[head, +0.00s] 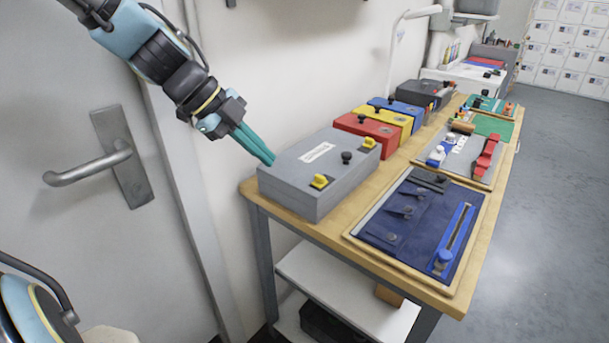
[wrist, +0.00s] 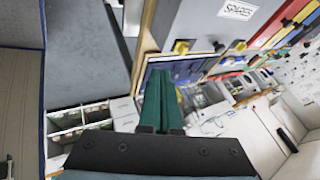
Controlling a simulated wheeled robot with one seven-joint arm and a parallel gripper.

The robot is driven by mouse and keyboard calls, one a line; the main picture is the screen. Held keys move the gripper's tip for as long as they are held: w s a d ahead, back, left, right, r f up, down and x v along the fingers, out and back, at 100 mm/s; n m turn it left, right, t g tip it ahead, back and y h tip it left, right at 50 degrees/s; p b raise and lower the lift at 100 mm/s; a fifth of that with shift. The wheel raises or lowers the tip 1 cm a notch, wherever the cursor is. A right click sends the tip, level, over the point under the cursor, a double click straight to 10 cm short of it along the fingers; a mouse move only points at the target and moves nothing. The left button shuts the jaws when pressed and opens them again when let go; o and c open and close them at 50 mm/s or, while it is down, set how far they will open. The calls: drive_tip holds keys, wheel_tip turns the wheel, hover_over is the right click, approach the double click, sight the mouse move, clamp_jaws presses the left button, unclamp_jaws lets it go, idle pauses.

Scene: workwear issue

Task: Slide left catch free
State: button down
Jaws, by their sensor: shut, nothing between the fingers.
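A grey box (head: 300,192) with a white label stands at the near end of the bench. Two yellow catches sit along its lid's front edge. The left catch (head: 320,181) is nearest the near corner; the right catch (head: 369,142) is farther along. A black knob (head: 346,157) lies between them. The left catch also shows in the wrist view (wrist: 182,47). My gripper (head: 271,161) has teal fingers, shut and empty, by the lid's back left edge, apart from the left catch. Whether they touch the box I cannot tell.
Red (head: 368,130), yellow and blue boxes stand behind the grey one. A tray with a dark blue mat (head: 400,222) and a blue slider (head: 450,240) lies to the right. A door handle (head: 95,163) is at left. The floor on the right is clear.

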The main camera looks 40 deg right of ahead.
sight(318, 185)
drive_tip(key=shift+f, duration=0.1)
drive_tip(key=b+x, duration=0.1)
drive_tip(key=x, duration=0.2)
drive_tip(key=d+b+x, duration=0.1)
drive_tip(key=b+x, duration=0.1)
drive_tip(key=x, duration=0.2)
drive_tip(key=b+x, duration=0.2)
drive_tip(key=x, duration=0.1)
drive_tip(key=shift+w+d, duration=0.1)
drive_tip(key=shift+d, duration=0.25)
drive_tip(key=shift+w+d, duration=0.2)
drive_tip(key=shift+d, duration=0.35)
drive_tip(key=shift+w+d, duration=0.15)
drive_tip(key=shift+d, duration=0.4)
